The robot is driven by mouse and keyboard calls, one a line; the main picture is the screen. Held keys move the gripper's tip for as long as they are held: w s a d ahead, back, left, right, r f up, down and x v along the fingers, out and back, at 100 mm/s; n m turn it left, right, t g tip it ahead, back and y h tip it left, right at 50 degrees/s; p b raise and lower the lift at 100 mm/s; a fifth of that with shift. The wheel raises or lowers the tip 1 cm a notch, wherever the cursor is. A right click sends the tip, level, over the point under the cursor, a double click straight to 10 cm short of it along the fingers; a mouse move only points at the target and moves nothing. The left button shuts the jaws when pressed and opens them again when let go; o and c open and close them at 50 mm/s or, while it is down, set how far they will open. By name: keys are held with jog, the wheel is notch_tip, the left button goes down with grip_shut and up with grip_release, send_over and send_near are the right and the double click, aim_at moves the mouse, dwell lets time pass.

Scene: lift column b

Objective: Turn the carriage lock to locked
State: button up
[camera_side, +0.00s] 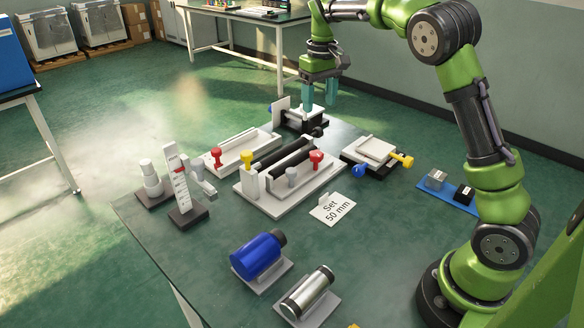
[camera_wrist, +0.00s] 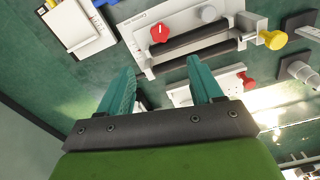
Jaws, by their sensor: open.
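A white fixture (camera_side: 262,196) with two dark rails stands mid-table; it also shows in the wrist view (camera_wrist: 244,42). It carries a red knob (camera_side: 316,156), a grey knob (camera_side: 292,174) and a yellow knob (camera_side: 247,155). In the wrist view the red knob (camera_wrist: 160,33) bears a white mark, with the grey knob (camera_wrist: 208,13) and yellow knob (camera_wrist: 275,39) to its right. Its small print is unreadable, so I cannot tell which knob is the carriage lock or its setting. My gripper (camera_side: 333,92) is open and empty, above the back of the table, apart from the knobs; its fingers (camera_wrist: 160,65) show below the fixture.
A second white fixture with a red knob (camera_side: 216,153) stands behind. A white stage (camera_side: 375,149) with blue and yellow knobs stands right. A "Set 50 mm" card (camera_side: 332,209), a blue cylinder (camera_side: 257,255) and a silver cylinder (camera_side: 308,290) lie in front.

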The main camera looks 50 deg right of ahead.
aim_at(317, 154)
jog(key=shift+r, duration=0.9)
notch_tip(317, 154, down, 17)
jog(key=n, duration=0.4)
jog(key=shift+s, duration=0.1)
jog(key=c, duration=1.1)
